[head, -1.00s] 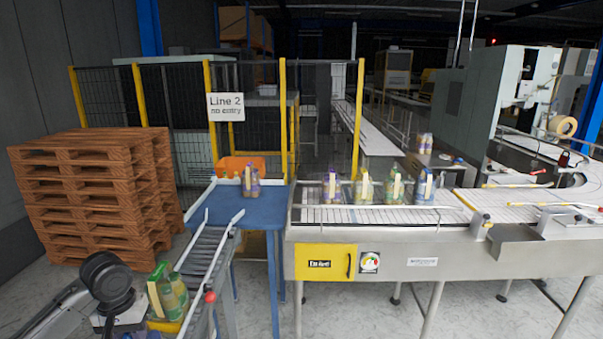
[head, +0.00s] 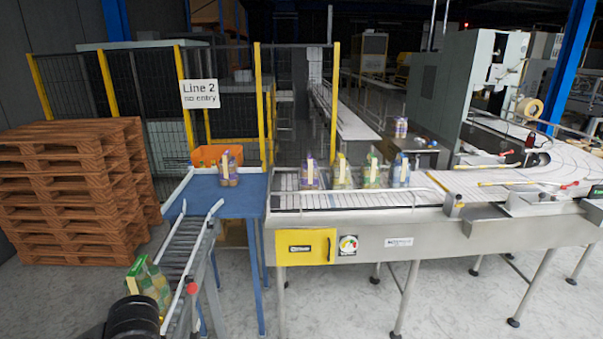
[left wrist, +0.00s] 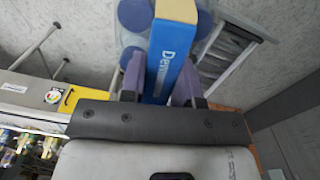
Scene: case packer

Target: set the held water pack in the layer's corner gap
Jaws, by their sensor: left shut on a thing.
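The held water pack (left wrist: 172,50) shows in the left wrist view, with a blue lettered side, a pale yellow-orange strip and round blue bottle ends beside it. My left gripper (left wrist: 160,88) is shut on it, one purple-grey finger on each side. Pale concrete floor and a grey ladder-like frame lie behind the pack. My right gripper is not in view.
The blue table (head: 235,200) carries one pack; the belt conveyor (head: 425,198) carries several. Stacked pallets (head: 75,190) stand left. A fence with a "Line 2 no entry" sign (head: 199,94) stands behind.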

